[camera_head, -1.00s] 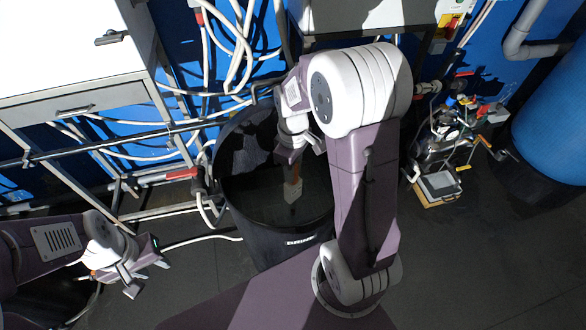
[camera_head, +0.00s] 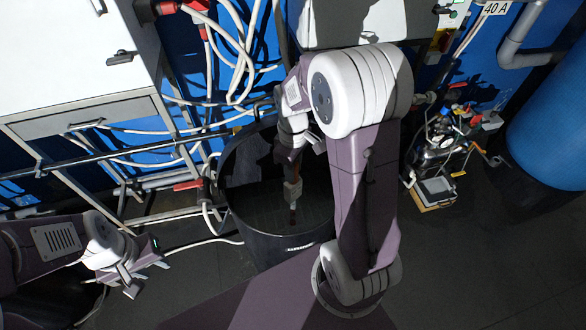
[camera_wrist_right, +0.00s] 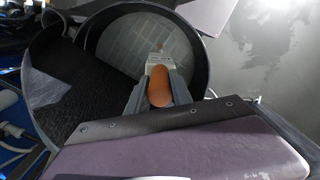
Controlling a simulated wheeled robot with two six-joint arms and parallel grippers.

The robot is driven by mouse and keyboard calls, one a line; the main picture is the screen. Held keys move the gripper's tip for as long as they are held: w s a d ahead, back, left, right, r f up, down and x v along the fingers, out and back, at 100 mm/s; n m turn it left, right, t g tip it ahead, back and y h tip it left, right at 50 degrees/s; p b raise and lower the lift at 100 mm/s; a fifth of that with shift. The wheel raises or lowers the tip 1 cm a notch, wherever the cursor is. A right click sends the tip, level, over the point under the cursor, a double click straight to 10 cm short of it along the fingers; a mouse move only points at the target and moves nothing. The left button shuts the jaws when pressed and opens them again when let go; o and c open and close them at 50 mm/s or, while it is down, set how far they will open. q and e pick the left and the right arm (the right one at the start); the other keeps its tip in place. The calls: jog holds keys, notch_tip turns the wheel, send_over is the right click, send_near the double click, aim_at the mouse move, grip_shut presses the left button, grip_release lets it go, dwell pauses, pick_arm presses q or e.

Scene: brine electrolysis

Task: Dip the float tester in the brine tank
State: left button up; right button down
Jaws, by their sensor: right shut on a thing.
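My right gripper (camera_head: 292,182) reaches down over the black, round brine tank (camera_head: 283,247) in the head view. It is shut on the float tester (camera_head: 292,192), whose pale block and dark lower tip point down inside the tank's opening. In the right wrist view the tester shows an orange-brown rounded end (camera_wrist_right: 159,86) between the fingers, with the pale block beyond it. The tank's rim (camera_wrist_right: 207,72) surrounds it there, with a grid-like pattern on the surface below. I cannot tell whether the tip touches liquid. My left gripper (camera_head: 146,277) is empty and open, left of the tank.
A white cabinet (camera_head: 70,50) on a metal frame stands at the left. White hoses and a red-handled clamp (camera_head: 187,185) lie close to the tank's left side. A small apparatus (camera_head: 435,160) and a blue barrel (camera_head: 550,140) stand at the right.

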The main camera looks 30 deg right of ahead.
notch_tip(320, 180, up, 24)
jog(key=p, duration=2.1)
jog(key=shift+p, duration=0.3)
jog(key=shift+d, duration=0.1)
